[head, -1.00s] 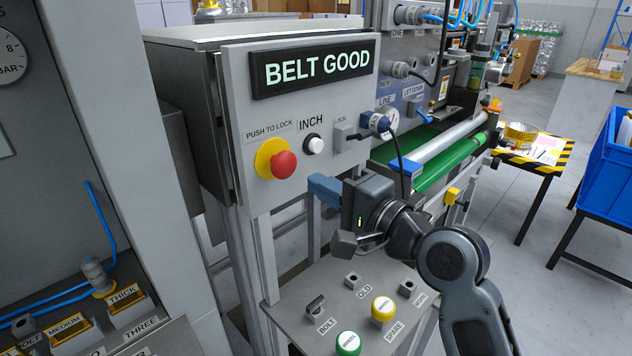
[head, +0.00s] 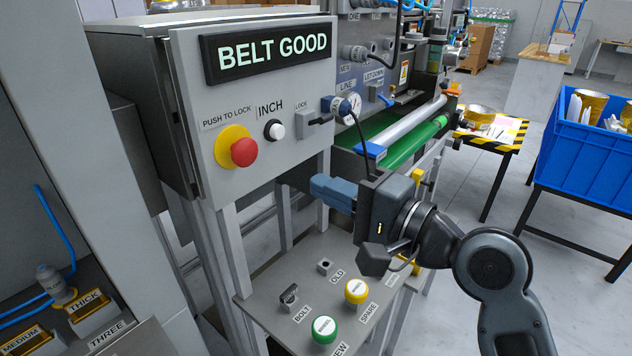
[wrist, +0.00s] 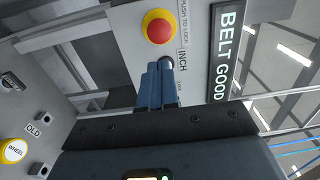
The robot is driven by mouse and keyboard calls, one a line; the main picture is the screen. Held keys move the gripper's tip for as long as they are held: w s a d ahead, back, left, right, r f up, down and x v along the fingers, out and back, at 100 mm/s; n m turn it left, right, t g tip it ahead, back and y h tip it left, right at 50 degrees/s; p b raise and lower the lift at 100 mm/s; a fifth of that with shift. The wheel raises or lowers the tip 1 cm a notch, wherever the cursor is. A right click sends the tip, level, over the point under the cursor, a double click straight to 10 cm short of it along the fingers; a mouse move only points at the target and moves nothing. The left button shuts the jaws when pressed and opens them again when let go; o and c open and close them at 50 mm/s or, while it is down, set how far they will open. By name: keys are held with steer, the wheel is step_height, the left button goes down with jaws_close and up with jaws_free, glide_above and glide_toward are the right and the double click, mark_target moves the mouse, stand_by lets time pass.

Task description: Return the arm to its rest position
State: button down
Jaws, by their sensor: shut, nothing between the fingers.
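My gripper (head: 318,186) is in the middle of the head view, its blue fingers together with nothing between them. It points left, in front of and below the grey control box (head: 290,158). The box carries a lit BELT GOOD sign (head: 268,50), a red push button (head: 244,152) on a yellow ring, a white INCH button (head: 275,130) and a LOCK switch (head: 312,122). In the wrist view the shut fingers (wrist: 160,68) overlap the lower edge of the INCH button (wrist: 167,62), with the red button (wrist: 159,27) beside them. I cannot tell any contact.
Below my gripper is a grey panel (head: 262,310) with a green knob (head: 324,329), a yellow knob (head: 356,291) and a BOLT switch (head: 289,294). A green belt (head: 400,150) lies behind my arm. A blue crate (head: 590,165) and striped table (head: 505,138) stand right, with open floor between.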

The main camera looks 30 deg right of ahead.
steer(key=s+f+n+g+h, duration=0.2)
steer(key=s+f+n+h, duration=0.3)
steer(key=s+f, duration=1)
steer(key=s+a+n, duration=0.2)
steer(key=s+n, duration=0.7)
steer(key=s, duration=0.9)
steer(key=shift+s+a+r+h, duration=0.2)
steer(key=shift+r+h, duration=0.1)
steer(key=shift+r, duration=0.1)
